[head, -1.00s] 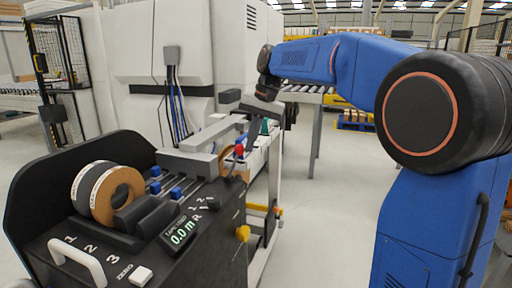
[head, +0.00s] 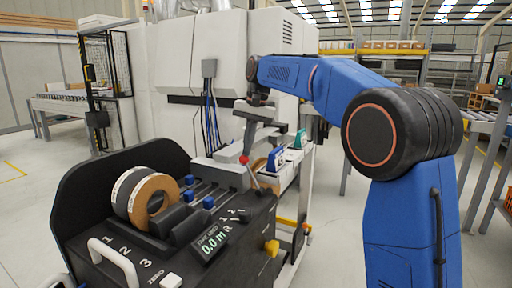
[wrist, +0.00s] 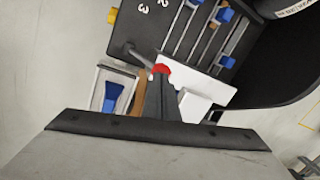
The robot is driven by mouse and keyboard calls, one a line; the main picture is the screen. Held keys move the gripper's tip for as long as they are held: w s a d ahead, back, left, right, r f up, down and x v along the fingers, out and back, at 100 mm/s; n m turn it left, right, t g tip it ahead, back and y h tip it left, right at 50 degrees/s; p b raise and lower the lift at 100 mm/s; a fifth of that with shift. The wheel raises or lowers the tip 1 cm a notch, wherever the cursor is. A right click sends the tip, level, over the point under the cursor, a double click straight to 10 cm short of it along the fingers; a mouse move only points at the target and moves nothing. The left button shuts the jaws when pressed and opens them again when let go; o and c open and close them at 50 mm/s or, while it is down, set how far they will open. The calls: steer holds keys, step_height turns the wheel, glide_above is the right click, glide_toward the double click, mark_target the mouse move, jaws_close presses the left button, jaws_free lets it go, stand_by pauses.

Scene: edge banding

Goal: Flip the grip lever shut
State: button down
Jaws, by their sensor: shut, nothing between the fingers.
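The grip lever, a thin rod with a red ball knob (head: 244,159), stands on the right side of the black banding machine in the head view. Its rod leans up and to the left from its base. My gripper (head: 246,150) points down with its fingertips at the knob, and nothing is held between them. In the wrist view the shut fingers (wrist: 160,84) end right at the red knob (wrist: 160,70) and partly cover it. The grey rod runs from there to the upper left. Whether fingers and knob touch is hard to tell.
A tape roll (head: 146,196) sits on the machine behind a display (head: 211,241) reading 0.0 m. Blue clamps (head: 208,202) and a light grey block (head: 222,168) are close to the lever. A bin with blue and green items (head: 277,159) is just right of it.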

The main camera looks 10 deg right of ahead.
steer(key=shift+w+a+f, duration=0.2)
steer(key=shift+w+a, duration=0.15)
steer(key=shift+a, duration=0.15)
steer(key=shift+f, duration=0.1)
steer(key=shift+a+f, duration=0.1)
steer(key=shift+f, duration=0.05)
steer(key=w+a+r, duration=0.1)
steer(key=w+r, duration=0.2)
steer(key=r, duration=0.9)
steer(key=shift+a, duration=0.25)
stand_by(0.4)
